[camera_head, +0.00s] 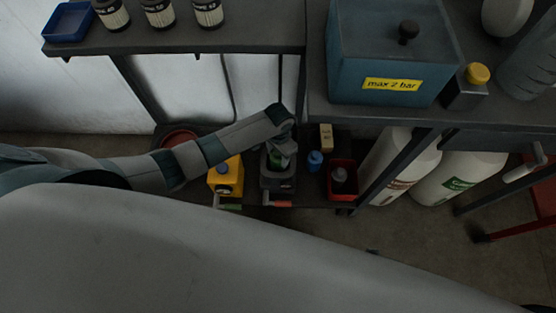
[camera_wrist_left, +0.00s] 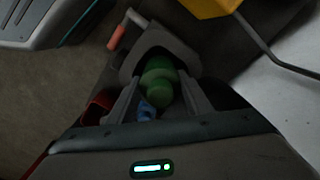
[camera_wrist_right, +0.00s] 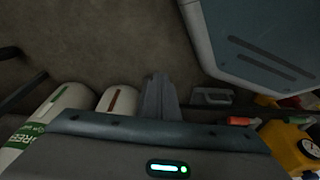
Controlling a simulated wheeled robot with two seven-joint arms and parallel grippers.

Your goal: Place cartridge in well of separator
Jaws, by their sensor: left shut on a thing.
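The separator (camera_head: 277,184) is a dark grey housing on the low shelf; its rounded rim also shows in the left wrist view (camera_wrist_left: 152,38). The cartridge is a green rounded piece (camera_wrist_left: 160,84), a little of which shows in the head view (camera_head: 275,159). My left gripper (camera_head: 281,148) points down over the separator and is shut on the cartridge, a finger on each side. The cartridge lines up with the separator's opening; I cannot tell how deep it sits, as its lower end is hidden. My right gripper (camera_wrist_right: 158,82) is shut and empty, away from the separator.
A yellow container (camera_head: 227,178) stands left of the separator. A blue bottle (camera_head: 315,160), a small tan box (camera_head: 326,137) and a red bin (camera_head: 342,185) stand to its right. The bench above holds a blue tank (camera_head: 385,60). White cylinders (camera_head: 405,165) stand further right.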

